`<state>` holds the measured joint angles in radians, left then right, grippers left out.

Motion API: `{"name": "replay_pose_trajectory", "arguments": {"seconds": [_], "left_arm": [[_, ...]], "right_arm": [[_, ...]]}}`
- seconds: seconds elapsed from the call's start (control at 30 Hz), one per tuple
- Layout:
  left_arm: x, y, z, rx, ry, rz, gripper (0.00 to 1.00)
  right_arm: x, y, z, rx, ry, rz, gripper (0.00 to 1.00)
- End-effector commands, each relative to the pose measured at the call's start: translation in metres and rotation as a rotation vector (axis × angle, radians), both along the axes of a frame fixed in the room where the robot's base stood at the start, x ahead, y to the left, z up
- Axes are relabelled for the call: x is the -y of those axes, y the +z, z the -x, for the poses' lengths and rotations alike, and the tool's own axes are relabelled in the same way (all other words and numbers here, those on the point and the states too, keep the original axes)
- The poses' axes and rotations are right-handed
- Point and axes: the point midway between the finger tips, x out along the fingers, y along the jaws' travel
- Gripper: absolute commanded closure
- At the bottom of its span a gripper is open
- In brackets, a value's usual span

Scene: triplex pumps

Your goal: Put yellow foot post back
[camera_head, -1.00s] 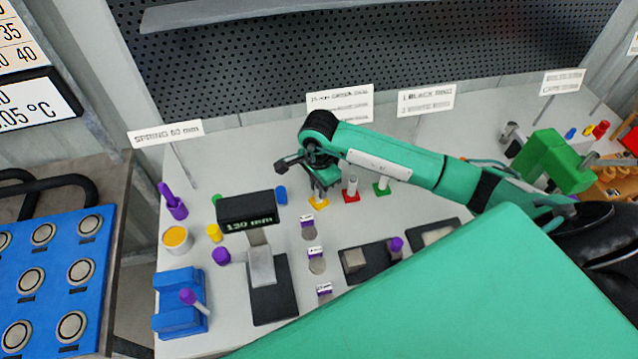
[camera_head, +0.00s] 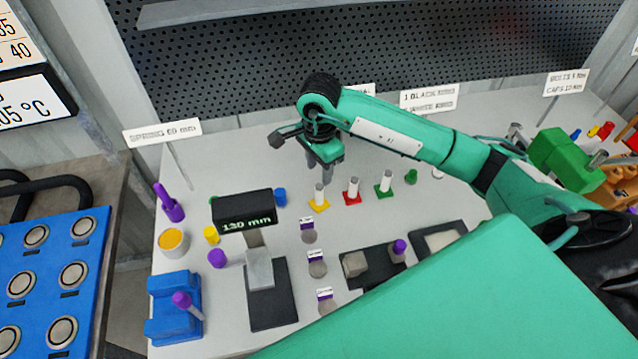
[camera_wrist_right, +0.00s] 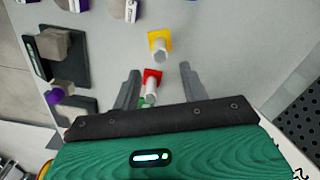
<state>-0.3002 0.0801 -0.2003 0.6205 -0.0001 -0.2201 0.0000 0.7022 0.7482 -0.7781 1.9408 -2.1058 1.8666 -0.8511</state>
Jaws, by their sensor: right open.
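The yellow foot post (camera_head: 319,200) is a pale cylinder on a yellow square foot. It stands upright on the white table, left of a red-footed post (camera_head: 352,190) and a green-footed post (camera_head: 385,184). My right gripper (camera_head: 324,162) is open and empty above the yellow foot post. In the right wrist view the yellow foot post (camera_wrist_right: 160,46) stands beyond the open fingers (camera_wrist_right: 158,78), apart from them. The red-footed post (camera_wrist_right: 151,84) shows between the fingers there. My left gripper is not in view.
A black stand with a 130 mm display (camera_head: 245,222) stands at the front left. Small discs with purple labels (camera_head: 308,232) line the table in front of the posts. A blue block (camera_head: 174,307) is at the front left corner. Sign cards (camera_head: 428,99) stand at the back.

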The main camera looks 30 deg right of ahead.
Motion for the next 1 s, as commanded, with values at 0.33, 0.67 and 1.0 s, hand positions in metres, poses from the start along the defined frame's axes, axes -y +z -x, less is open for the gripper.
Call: {"name": "replay_pose_trajectory", "arguments": {"seconds": [0.33,0.67,1.0], "left_arm": [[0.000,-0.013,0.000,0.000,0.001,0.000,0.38],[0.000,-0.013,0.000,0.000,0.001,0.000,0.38],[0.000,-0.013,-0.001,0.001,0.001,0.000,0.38]], "right_arm": [[0.000,0.039,-0.001,0.002,-0.001,0.000,0.56],[0.000,0.042,0.000,-0.001,-0.001,0.000,0.56],[0.000,0.042,0.000,-0.001,-0.001,0.000,0.56]]}}
